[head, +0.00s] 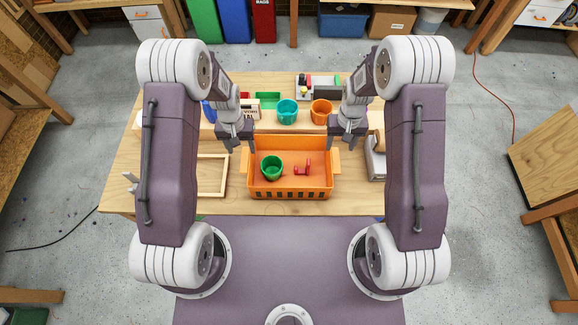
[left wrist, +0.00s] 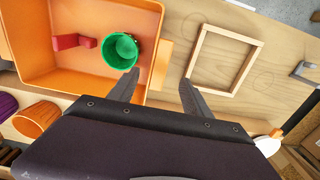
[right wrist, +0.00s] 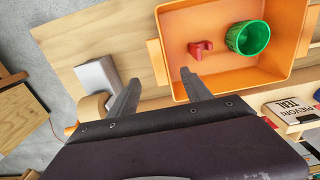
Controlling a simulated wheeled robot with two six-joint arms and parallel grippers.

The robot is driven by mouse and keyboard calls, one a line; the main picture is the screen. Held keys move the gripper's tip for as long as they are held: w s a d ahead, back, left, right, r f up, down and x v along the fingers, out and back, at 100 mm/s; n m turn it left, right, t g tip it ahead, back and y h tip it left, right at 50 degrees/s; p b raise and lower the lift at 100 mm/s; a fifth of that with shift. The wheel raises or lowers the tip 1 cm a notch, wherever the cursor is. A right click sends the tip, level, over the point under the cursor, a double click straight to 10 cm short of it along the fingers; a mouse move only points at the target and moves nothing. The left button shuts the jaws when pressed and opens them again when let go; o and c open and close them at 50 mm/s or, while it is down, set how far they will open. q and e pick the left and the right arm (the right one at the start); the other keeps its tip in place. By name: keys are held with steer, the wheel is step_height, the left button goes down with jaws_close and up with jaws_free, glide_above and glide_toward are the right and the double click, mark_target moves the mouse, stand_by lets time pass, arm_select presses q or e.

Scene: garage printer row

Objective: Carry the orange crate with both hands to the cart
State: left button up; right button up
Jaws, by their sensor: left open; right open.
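The orange crate (head: 290,188) stands on the wooden workbench, with a green cup (head: 271,167) and a small red part (head: 302,168) inside. It has a tab handle on its left and right sides. My left gripper (head: 240,148) is open above the crate's left side; in the left wrist view its fingers (left wrist: 158,88) point toward the left handle (left wrist: 162,66). My right gripper (head: 342,148) is open above the right side; in the right wrist view its fingers (right wrist: 160,88) are near the right handle (right wrist: 158,62). Neither gripper visibly holds anything. The cart cannot be identified.
A wooden frame (head: 212,176) lies left of the crate and a grey block (head: 375,162) right of it. A teal cup (head: 287,111) and an orange cup (head: 321,111) stand behind. Grey floor (head: 480,150) is open to the right of the bench.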

mark_target(245, 159)
arm_select(q)
steer(key=shift+w+d+f, duration=0.1)
steer(key=shift+w+f, duration=0.05)
steer(key=shift+w, duration=0.05)
steer(key=shift+f, duration=0.3)
step_height(245, 159, down, 8)
steer(key=shift+f, duration=0.15)
arm_select(e)
step_height(245, 159, down, 9)
steer(key=shift+w+d+f, duration=0.1)
steer(key=shift+w+f, duration=0.05)
steer(key=shift+f, duration=0.05)
arm_select(q)
jaws_close()
arm_select(e)
jaws_close()
steer(key=shift+w+r, duration=0.1)
steer(key=shift+r, duration=0.05)
stand_by(0.4)
